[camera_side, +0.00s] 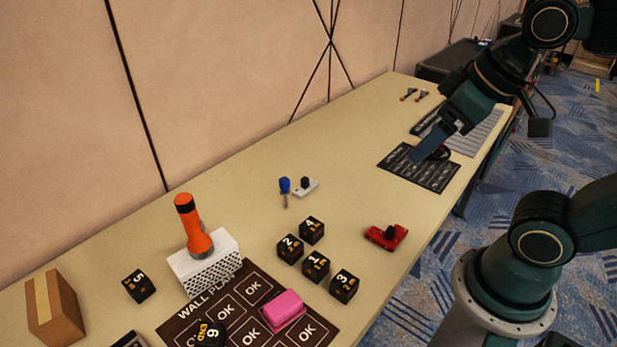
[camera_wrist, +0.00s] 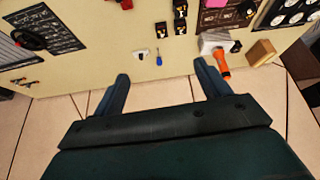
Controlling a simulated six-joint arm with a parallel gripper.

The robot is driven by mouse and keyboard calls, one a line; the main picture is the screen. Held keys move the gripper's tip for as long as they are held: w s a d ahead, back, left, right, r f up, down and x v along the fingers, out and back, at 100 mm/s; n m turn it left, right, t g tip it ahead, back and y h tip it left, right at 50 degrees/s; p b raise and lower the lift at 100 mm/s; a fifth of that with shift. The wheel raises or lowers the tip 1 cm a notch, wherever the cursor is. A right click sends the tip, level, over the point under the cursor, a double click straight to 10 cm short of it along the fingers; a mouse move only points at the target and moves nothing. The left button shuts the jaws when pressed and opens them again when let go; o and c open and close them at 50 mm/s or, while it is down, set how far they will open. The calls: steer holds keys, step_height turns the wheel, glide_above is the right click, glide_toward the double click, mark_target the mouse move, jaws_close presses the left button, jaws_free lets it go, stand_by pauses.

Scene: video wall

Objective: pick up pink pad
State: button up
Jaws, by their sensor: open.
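The pink pad (camera_side: 284,310) is a small rounded block lying on the dark wall plan sheet (camera_side: 318,328) at the front of the table, over its printed OK boxes. In the wrist view a pink patch at the top edge looks like the pad (camera_wrist: 217,3), partly cut off. My gripper (camera_side: 428,148) is at the far right part of the table, well away from the pad, over a dark printed sheet. In the wrist view its two fingers (camera_wrist: 162,70) are spread wide with nothing between them.
Several black numbered cubes (camera_side: 315,266) stand beside the plan. A white perforated block (camera_side: 204,265) bears an orange flashlight (camera_side: 192,228). A red device (camera_side: 387,237), blue screwdriver (camera_side: 285,187) and cardboard box (camera_side: 53,308) are on the table. The table's middle is largely clear; a wall runs behind.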

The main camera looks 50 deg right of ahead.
steer(key=w+a+f+n+g+y, duration=0.1)
steer(key=w+a+f+n+g, duration=0.15)
steer(key=w+a+n, duration=0.35)
steer(key=n+g, duration=0.3)
steer(key=n, duration=0.6)
glide_above(283, 303)
steer(key=d, duration=0.2)
step_height(283, 303, down, 20)
steer(key=shift+a+y, duration=0.2)
steer(key=shift+y, duration=0.2)
steer(key=shift+t, duration=0.25)
steer(key=shift+a+f, duration=0.2)
steer(key=shift+f, duration=1.2)
steer(key=shift+a+f, duration=0.2)
steer(key=shift+f, duration=1.25)
steer(key=shift+a+f, duration=0.2)
steer(key=shift+f, duration=1.2)
steer(key=shift+a+f, duration=0.15)
steer(key=shift+f, duration=1.15)
steer(key=shift+a+f, duration=0.15)
steer(key=shift+f, duration=1.15)
steer(key=shift+c, duration=0.2)
